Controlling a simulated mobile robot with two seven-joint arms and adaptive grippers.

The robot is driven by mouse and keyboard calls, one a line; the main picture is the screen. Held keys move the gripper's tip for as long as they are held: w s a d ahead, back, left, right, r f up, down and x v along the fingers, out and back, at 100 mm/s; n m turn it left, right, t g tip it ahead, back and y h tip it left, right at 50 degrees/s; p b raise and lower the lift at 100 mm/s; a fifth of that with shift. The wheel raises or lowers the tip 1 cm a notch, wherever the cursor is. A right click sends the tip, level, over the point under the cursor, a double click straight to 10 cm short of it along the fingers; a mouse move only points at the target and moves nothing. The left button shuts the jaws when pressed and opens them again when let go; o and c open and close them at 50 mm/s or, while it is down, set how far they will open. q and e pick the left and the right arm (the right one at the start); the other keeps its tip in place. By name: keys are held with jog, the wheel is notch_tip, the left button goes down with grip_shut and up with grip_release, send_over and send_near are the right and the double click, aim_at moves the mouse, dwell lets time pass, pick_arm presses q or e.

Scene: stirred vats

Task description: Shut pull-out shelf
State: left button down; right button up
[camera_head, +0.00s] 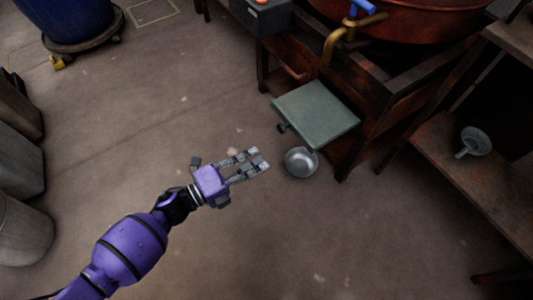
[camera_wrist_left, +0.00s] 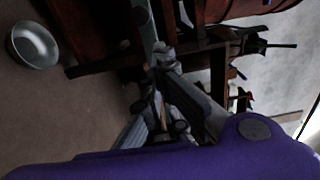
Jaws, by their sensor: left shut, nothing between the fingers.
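The pull-out shelf (camera_head: 315,112) is a flat grey-green board. In the head view it sticks out from the dark red-brown wooden stand (camera_head: 352,78), with a small dark knob (camera_head: 282,127) at its front edge. My left gripper (camera_head: 259,160) is shut and empty, in front of the shelf's front edge and below it in the picture, apart from it in the head view. In the left wrist view my fingers (camera_wrist_left: 160,57) meet near a narrow grey-green strip (camera_wrist_left: 146,25), which looks like the shelf edge. My right gripper is not in view.
A metal bowl (camera_head: 301,165) is by the shelf's front corner, close to my left fingertips. A copper vat (camera_head: 415,18) with a brass tap (camera_head: 338,42) is above the stand. A rack with a funnel (camera_head: 474,142) stands at right.

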pick_arm(q)
jog(key=b+x, duration=0.3)
jog(key=x, duration=0.9)
jog(key=shift+w+d, duration=0.2)
jog(key=shift+d, duration=0.05)
